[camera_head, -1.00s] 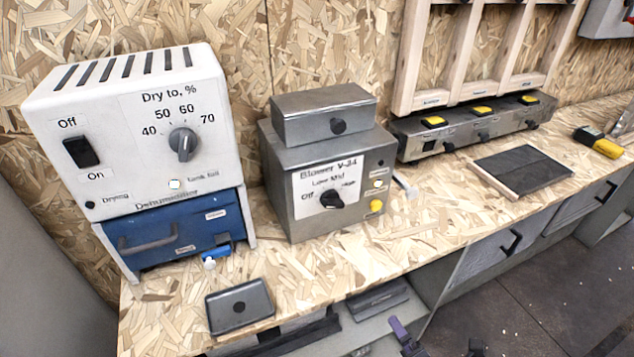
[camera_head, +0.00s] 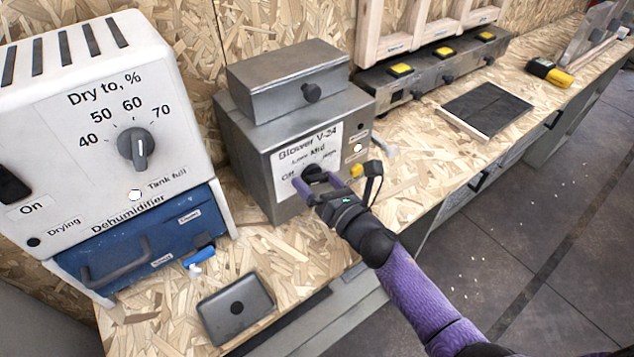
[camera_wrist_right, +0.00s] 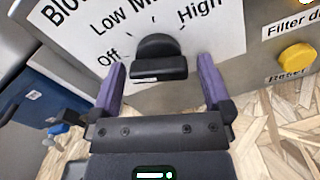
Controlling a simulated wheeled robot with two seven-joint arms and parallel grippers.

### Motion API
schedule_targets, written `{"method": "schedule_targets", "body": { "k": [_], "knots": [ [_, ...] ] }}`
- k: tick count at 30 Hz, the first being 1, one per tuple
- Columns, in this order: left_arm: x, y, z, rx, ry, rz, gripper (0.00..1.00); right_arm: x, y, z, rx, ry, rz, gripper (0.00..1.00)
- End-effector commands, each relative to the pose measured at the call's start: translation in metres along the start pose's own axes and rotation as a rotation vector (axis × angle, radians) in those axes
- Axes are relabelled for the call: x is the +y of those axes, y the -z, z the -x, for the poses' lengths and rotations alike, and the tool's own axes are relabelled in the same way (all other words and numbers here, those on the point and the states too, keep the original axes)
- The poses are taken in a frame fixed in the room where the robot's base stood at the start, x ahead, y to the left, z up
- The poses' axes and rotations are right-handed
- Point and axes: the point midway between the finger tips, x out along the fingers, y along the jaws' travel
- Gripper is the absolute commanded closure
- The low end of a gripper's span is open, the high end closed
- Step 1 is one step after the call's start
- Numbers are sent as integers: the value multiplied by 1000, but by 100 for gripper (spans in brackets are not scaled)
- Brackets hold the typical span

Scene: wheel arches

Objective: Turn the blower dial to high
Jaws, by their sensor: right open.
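The blower (camera_head: 290,140) is a grey metal box with a white label panel marked Off, Low, Mid and High. Its black dial (camera_head: 314,172) is partly covered by my right gripper in the head view. In the right wrist view the dial (camera_wrist_right: 158,58) sits between the two purple fingers, with gaps on both sides. The direction of its pointer cannot be told clearly. My right gripper (camera_head: 318,186) is open around the dial, and it also shows in the right wrist view (camera_wrist_right: 163,85). My left gripper is not in view.
A white and blue dehumidifier (camera_head: 105,95) stands left of the blower. A yellow reset button (camera_wrist_right: 297,58) is right of the dial. A small dark tray (camera_head: 236,308) lies at the bench's front edge. A dark mat (camera_head: 486,108) lies further right.

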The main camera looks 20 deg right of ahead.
Motion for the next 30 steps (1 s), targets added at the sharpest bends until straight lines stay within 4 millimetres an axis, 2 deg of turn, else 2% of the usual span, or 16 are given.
{"method": "schedule_targets", "body": {
  "k": [7, 8, 20, 30],
  "knots": [
    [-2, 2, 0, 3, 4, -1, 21, 0, 0, -1, 0, 0, -1, 0],
    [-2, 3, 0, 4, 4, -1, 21, 0, 0, -1, 0, 0, -1, 4],
    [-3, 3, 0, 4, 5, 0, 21, 0, 0, -1, 1, 0, -1, 88],
    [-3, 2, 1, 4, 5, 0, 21, 1, 0, -1, 1, 1, -64, 88]
  ]
}}
